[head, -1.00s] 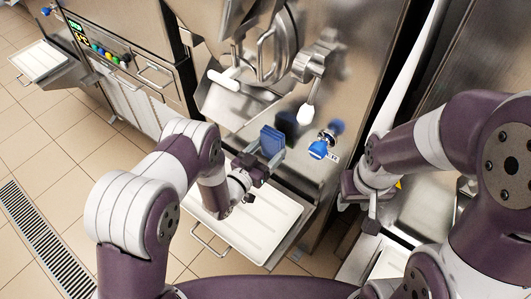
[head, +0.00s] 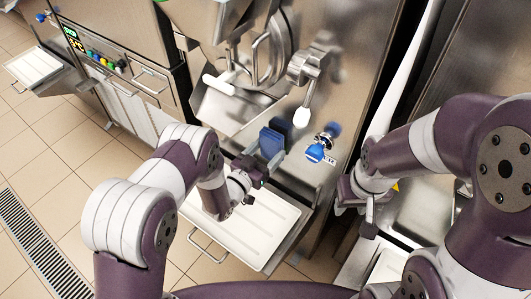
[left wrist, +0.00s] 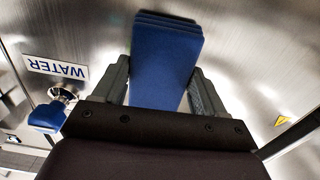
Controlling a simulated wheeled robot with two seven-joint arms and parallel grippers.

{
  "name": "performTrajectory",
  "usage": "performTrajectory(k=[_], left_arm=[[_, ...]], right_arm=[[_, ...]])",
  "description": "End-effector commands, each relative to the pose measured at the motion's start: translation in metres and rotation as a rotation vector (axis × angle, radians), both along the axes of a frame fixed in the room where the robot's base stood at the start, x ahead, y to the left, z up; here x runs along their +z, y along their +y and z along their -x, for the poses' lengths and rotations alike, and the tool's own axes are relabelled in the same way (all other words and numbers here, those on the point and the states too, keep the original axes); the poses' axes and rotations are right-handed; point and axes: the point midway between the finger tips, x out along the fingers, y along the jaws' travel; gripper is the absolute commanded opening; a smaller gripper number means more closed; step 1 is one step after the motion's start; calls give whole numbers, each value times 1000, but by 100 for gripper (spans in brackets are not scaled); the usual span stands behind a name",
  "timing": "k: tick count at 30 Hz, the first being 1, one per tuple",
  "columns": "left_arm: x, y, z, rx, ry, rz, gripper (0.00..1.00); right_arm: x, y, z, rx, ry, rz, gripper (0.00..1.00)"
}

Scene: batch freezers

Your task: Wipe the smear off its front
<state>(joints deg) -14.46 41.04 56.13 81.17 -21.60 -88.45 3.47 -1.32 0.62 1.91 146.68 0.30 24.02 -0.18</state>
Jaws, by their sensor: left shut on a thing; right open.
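A folded blue cloth (head: 270,142) is held upright in my left gripper (head: 262,159), close to the steel front (head: 352,95) of the batch freezer. The cloth also shows in the left wrist view (left wrist: 166,62), between the two grey fingers. Its dark reflection shows on the steel just behind it; I cannot tell whether cloth and steel touch. I cannot make out a smear; the cloth and gripper cover part of the front. My right gripper (head: 367,208) is open and apart from the front, at the right.
A blue water tap (head: 317,150) sticks out right of the cloth, under a white-tipped lever (head: 303,112). A spout with a white handle (head: 219,84) is above left. A white tray (head: 240,226) lies below. Another machine (head: 120,60) stands at left.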

Motion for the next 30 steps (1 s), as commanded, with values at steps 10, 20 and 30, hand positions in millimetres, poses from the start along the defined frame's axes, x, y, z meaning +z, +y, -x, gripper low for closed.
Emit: performTrajectory(k=[10, 20, 30], left_arm=[[0, -4, -6, 0, 0, 0, 38], [1, -22, 7, -3, -1, 1, 38], [-1, -38, 17, 1, -1, 1, 38]], right_arm=[[-4, 0, 0, 0, 0, 0, 43], [-1, 0, 0, 0, 0, 0, 43], [-4, 0, 0, 0, 0, 0, 43]])
